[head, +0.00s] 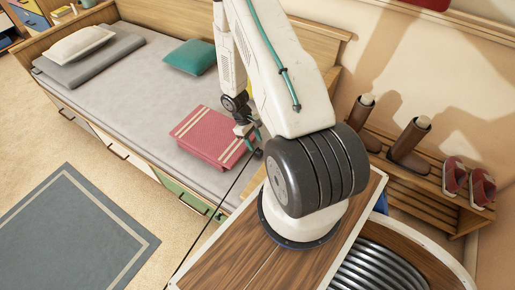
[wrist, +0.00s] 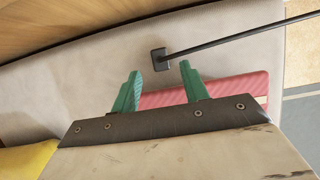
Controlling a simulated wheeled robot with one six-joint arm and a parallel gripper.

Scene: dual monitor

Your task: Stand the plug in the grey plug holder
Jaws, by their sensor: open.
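My gripper (wrist: 159,68) has two green fingers, spread apart with nothing between them. In the head view my gripper (head: 252,138) hangs low over the right part of the bed, by the folded red blanket. A small black block (wrist: 160,58) on a thin black rod or cable lies just beyond the fingertips in the wrist view, apart from them. It also shows as a dark end (head: 258,154) beside the gripper in the head view. I cannot tell whether this is the plug. I cannot make out a grey plug holder in either view.
The bed (head: 130,90) has a grey mattress, a teal cushion (head: 189,56) and the red blanket (head: 210,138). A wooden rack (head: 440,185) with boots and red shoes stands at the right. A grey-blue rug (head: 75,235) lies on open floor at the lower left.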

